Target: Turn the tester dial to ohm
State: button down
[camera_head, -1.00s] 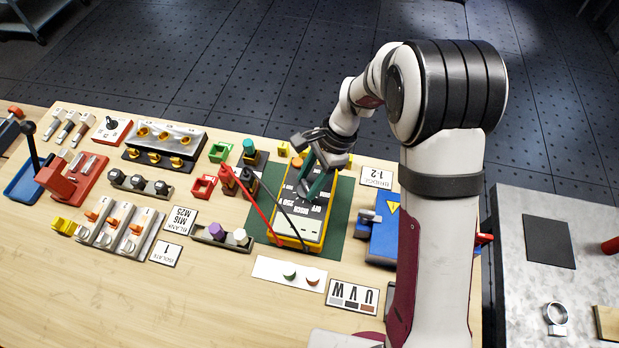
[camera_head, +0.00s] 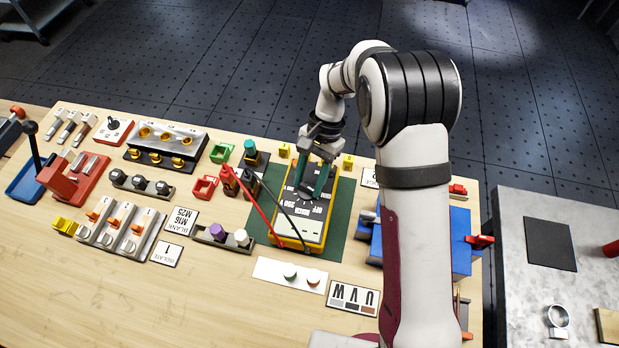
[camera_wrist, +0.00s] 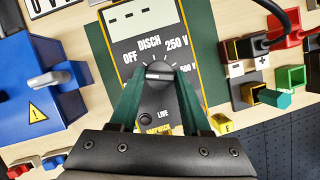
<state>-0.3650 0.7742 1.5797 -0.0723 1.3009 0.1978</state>
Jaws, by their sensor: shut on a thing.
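The tester (camera_head: 309,229) is a yellow-edged box with a dark face and a pale display, lying on a green mat (camera_head: 341,208). In the wrist view the tester (camera_wrist: 146,14) shows its display at the top and OFF, DISCH, 250 V and 500 V labels around the dial. The dial (camera_wrist: 159,71) is a round grey knob with a pale mark pointing roughly up, near DISCH. My gripper (camera_wrist: 158,78) is shut on the dial, with a green finger on each side. In the head view my gripper (camera_head: 312,190) reaches down onto the tester. An ohm label is not readable.
A red lead (camera_head: 262,212) and a black lead (camera_head: 280,206) cross the tester's left side. A blue box (camera_head: 452,240) stands to the right, partly behind my arm. Red and green holders (camera_head: 205,187) stand left of the mat.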

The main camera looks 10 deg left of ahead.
dwell(0.5)
jog(key=shift+c, duration=1.8)
grip_release()
jog(key=v, duration=1.6)
jog(key=shift+a, duration=0.1)
